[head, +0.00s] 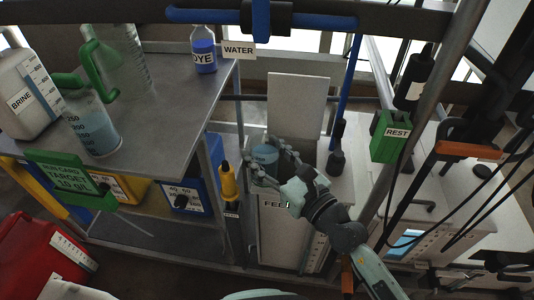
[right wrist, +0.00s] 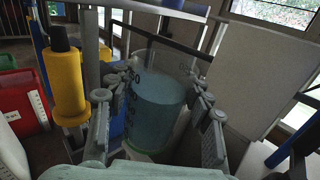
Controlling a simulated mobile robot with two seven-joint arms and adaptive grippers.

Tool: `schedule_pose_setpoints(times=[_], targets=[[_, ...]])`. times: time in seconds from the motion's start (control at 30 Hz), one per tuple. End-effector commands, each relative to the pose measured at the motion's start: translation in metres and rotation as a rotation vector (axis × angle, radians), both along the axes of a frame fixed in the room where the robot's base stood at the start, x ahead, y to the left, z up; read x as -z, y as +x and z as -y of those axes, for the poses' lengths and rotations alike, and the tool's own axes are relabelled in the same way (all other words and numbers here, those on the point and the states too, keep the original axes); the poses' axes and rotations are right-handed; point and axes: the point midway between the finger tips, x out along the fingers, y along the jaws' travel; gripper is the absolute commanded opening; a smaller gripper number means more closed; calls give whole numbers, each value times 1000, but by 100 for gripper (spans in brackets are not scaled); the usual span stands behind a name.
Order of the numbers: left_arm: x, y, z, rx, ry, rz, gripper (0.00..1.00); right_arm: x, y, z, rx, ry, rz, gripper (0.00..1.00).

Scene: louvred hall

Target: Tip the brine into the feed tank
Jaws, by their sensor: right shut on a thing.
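My right gripper (head: 277,163) is shut on a clear graduated beaker (head: 264,158) of blue-grey liquid. In the right wrist view the fingers (right wrist: 160,84) stand on both sides of the beaker (right wrist: 155,105). The liquid stays inside, below the rim, and the beaker looks close to upright. It is at the left part of the open top of the feed tank (head: 275,228), whose front label is partly hidden by my gripper. The white jug marked BRINE (head: 27,92) stands on the bench at left. My left gripper is not in view.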

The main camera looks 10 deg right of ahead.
Motion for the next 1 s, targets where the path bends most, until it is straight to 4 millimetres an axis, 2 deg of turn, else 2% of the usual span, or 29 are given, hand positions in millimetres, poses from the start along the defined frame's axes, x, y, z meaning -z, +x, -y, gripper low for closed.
schedule_pose_setpoints(times=[0.2,0.33,0.7,1.0], targets=[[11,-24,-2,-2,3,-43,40,12,5,10,3,161,-89,13],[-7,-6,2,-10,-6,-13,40,17,7,13,3,242,-132,13],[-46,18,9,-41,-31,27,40,24,6,11,2,391,-214,13],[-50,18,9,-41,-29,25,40,26,5,10,4,471,-258,13]])
